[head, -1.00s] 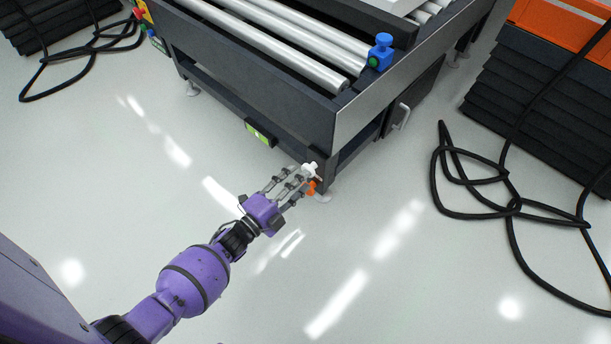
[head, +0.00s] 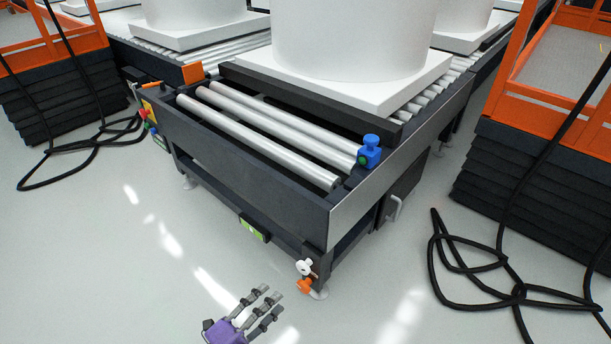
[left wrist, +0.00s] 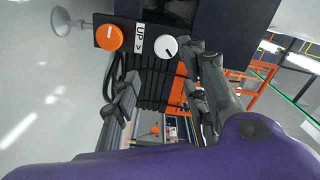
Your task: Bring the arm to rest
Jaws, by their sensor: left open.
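My left gripper (head: 262,308) is purple with grey fingers and shows at the bottom of the head view. Its fingers are open and empty, pointing toward the conveyor's front corner. It is apart from the white knob (head: 304,267) and the orange knob (head: 304,286) low on that corner. In the left wrist view, the orange knob (left wrist: 109,38) and the white knob (left wrist: 166,46) sit on a dark panel with an "UP >" label (left wrist: 139,38) between them. The gripper's fingers (left wrist: 165,100) spread on both sides below the knobs. My right gripper is not in view.
The roller conveyor (head: 250,180) carries a large white tank (head: 350,35) on a white base. A blue button unit (head: 369,152) stands on its corner. Orange-railed lifts on black bellows (head: 510,185) stand left and right. Black cables (head: 470,265) lie on the right floor.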

